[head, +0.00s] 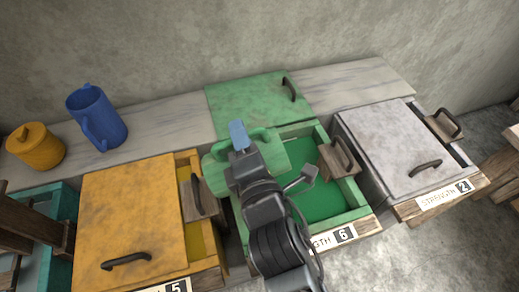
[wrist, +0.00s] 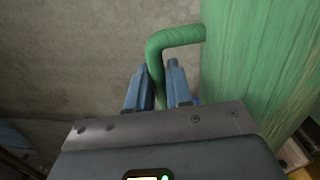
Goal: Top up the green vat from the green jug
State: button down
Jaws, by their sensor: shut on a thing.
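The green vat (head: 359,208) stands open in the middle of the head view, with green liquid (head: 322,203) inside and a label ending in 6 on its front. The green jug (head: 272,153) is above the vat's back left part, tipped over sideways. My gripper (head: 238,138) covers part of it. In the wrist view my gripper (wrist: 158,90) is shut around the jug's green handle (wrist: 176,37), and the jug's body (wrist: 250,60) fills the right side. The jug's mouth and any stream are not clearly visible.
The green lid (head: 245,103) lies behind the vat on the pale shelf. A closed yellow vat (head: 130,215) is at left and a closed grey-white vat (head: 390,145) at right. A blue jug (head: 98,118) and yellow pot (head: 36,147) stand on the shelf. A wooden block with handle (head: 340,157) sits at the green vat's right.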

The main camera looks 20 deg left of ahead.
aim_at(217, 158)
jog(key=shift+r, duration=0.1)
dwell(0.3)
jog(key=s+a+n, duration=0.1)
jog(key=a+n, duration=0.1)
jog(key=n, duration=0.1)
jog(key=s+a+n, duration=0.1)
jog(key=shift+s+a+n, duration=0.3)
jog(key=shift+a, duration=0.1)
jog(key=n, duration=0.1)
jog(key=s+a+n, duration=0.1)
jog(key=n, duration=0.3)
jog(key=shift+s+a+p, duration=0.15)
jog(key=shift+a+p, duration=0.2)
jog(key=shift+a, duration=0.05)
jog(key=shift+w+d+f+n, duration=0.2)
jog(key=shift+f+n, duration=0.45)
jog(key=shift+n, duration=0.25)
jog(key=shift+w+d+f+n, duration=0.1)
jog(key=shift+d+f+n, duration=0.1)
jog(key=shift+f+n, duration=0.6)
jog(key=shift+w+d+f+n, duration=0.1)
jog(key=shift+d+f+n, duration=0.1)
jog(key=shift+f+n, duration=0.6)
jog(key=shift+r, duration=0.25)
